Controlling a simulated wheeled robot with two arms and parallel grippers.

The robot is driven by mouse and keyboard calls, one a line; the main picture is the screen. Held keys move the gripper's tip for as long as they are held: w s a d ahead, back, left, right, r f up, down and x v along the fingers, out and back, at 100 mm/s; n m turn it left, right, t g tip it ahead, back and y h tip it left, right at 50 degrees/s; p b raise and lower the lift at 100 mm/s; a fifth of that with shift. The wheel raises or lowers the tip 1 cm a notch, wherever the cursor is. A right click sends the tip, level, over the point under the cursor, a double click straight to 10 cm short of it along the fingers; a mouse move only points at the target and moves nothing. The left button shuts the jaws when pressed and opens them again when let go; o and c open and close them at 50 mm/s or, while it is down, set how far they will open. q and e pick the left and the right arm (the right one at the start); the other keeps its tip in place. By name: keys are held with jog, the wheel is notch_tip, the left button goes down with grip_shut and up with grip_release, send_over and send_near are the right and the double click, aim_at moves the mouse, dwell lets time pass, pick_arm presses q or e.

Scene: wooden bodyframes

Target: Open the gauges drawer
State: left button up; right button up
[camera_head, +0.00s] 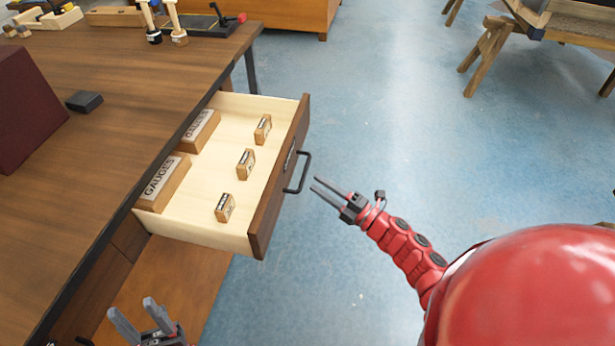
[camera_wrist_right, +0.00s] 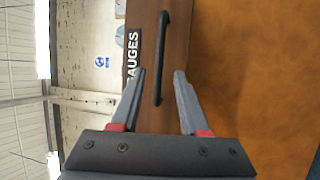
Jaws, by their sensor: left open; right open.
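The gauges drawer (camera_head: 281,190) stands pulled out from the wooden workbench, its light interior showing. Its black bar handle (camera_head: 303,174) is on the dark front and also shows in the right wrist view (camera_wrist_right: 161,60), beside a GAUGES label (camera_wrist_right: 132,60). My right gripper (camera_head: 316,184) is open and empty just in front of the handle. In the right wrist view the handle lies in line with the gap between its fingers (camera_wrist_right: 160,73), which are not closed on it. My left gripper (camera_head: 131,308) is open and empty, low in front of the bench.
Two GAUGES-labelled wooden blocks (camera_head: 163,184) and several small labelled blocks (camera_head: 246,163) lie in the drawer. The benchtop (camera_head: 120,100) carries a dark red box (camera_head: 25,105), a small black block (camera_head: 84,101) and tools at the back. Blue floor (camera_head: 380,130) is clear right of the drawer.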

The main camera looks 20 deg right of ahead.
jog(key=v, duration=1.1)
jog(key=shift+s+d, duration=0.2)
jog(key=shift+s, duration=0.1)
